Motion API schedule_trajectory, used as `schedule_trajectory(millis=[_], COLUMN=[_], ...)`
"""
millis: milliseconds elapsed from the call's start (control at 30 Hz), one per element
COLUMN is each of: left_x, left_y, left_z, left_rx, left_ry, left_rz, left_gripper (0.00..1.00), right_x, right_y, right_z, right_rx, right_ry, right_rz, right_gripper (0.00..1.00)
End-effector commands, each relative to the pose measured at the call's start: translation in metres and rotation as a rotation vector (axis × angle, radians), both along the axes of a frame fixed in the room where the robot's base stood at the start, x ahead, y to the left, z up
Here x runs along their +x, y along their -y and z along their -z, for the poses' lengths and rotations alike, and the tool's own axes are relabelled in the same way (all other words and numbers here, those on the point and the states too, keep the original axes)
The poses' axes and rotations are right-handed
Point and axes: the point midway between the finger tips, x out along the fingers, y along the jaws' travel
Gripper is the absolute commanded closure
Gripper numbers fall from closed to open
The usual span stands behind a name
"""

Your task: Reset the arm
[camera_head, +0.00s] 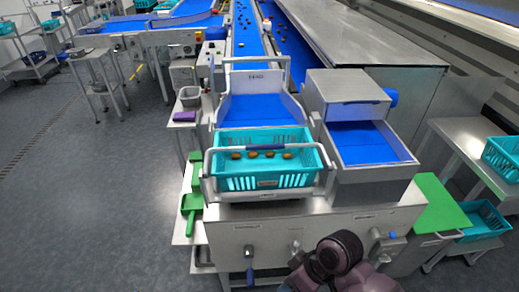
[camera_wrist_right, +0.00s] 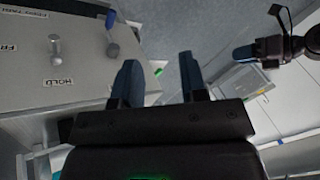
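My right gripper (camera_wrist_right: 159,64) shows in the right wrist view with its two dark blue fingers apart and nothing between them. It hangs in front of the grey machine front (camera_wrist_right: 70,75), which has knobs and a label reading HOLD. Another dark gripper with a blue finger, seemingly my left gripper (camera_wrist_right: 250,50), shows at the upper right of that view; I cannot tell whether it is open or shut. In the head view only a dark arm part of mine shows at the bottom edge, and neither gripper is visible there.
A teal crate (camera_head: 240,182) with several brown dates sits in a white frame on the machine. Right of it is a blue-floored tray (camera_head: 370,146). A green board (camera_head: 438,207) and teal crates (camera_head: 484,219) lie at the right. Open floor (camera_head: 90,200) spreads left.

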Motion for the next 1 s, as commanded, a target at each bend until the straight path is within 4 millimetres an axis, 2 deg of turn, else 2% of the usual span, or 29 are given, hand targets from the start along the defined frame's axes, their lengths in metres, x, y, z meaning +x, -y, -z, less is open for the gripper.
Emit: schedule_trajectory(millis=[200, 300, 500, 800, 1000], left_x=[0.000, 0.001, 0.001, 0.000, 0.001], left_y=[0.000, 0.000, 0.000, 0.000, 0.000], left_z=[0.000, 0.000, 0.000, 0.001, 0.016], left_rx=[0.000, 0.000, 0.000, 0.000, 0.001], left_ry=[0.001, 0.001, 0.001, 0.001, 0.001], left_rz=[0.000, 0.000, 0.000, 0.000, 0.001], left_gripper=[0.57, 0.57, 0.57, 0.57, 0.57], right_x=[-0.028, -0.040, -0.064, -0.097, -0.077], right_y=[0.074, 0.105, 0.152, 0.205, 0.203], right_z=[-0.008, -0.014, -0.027, -0.046, -0.014], right_rx=[-0.126, -0.190, -0.296, -0.432, -0.390], right_ry=[0.087, 0.120, 0.165, 0.224, 0.304], right_rz=[0.345, 0.470, 0.644, 0.829, 0.827], right_gripper=[0.61, 0.61, 0.61, 0.61, 0.61])
